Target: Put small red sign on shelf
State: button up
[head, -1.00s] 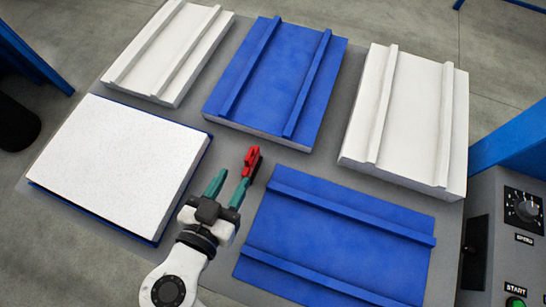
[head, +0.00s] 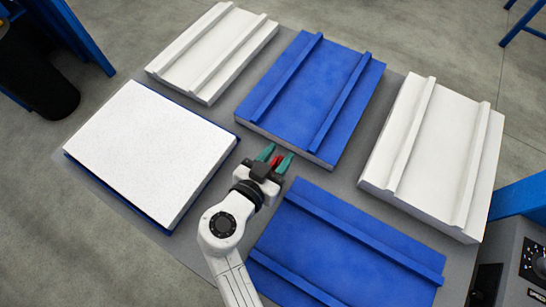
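The small red sign (head: 277,160) shows between the two teal fingers of my gripper (head: 280,153), over the grey gap between the panels. Only a small part of the sign shows; the gripper body and fingers hide the rest. The fingers stand apart, about as wide as before, on either side of the sign. I cannot make out whether they touch it. No shelf can be clearly made out in this view.
A grey table (head: 345,175) carries a blue ribbed panel (head: 315,85) at the back, another (head: 350,240) in front, white ribbed panels (head: 212,50) (head: 437,150) left and right, and a flat white-topped panel (head: 150,145). A control box (head: 510,270) stands at right.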

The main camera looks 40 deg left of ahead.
grip_shut()
dwell(0.8)
jog(key=shift+r, duration=0.55)
notch_tip(320, 180, up, 3)
jog(key=shift+s+f, duration=0.15)
jog(key=shift+f, duration=0.05)
jog(key=s+d+r, duration=0.7)
jog(key=s+r, duration=0.2)
jog(key=s, duration=0.3)
jog(key=shift+r+b, duration=0.15)
jog(key=shift+b, duration=0.2)
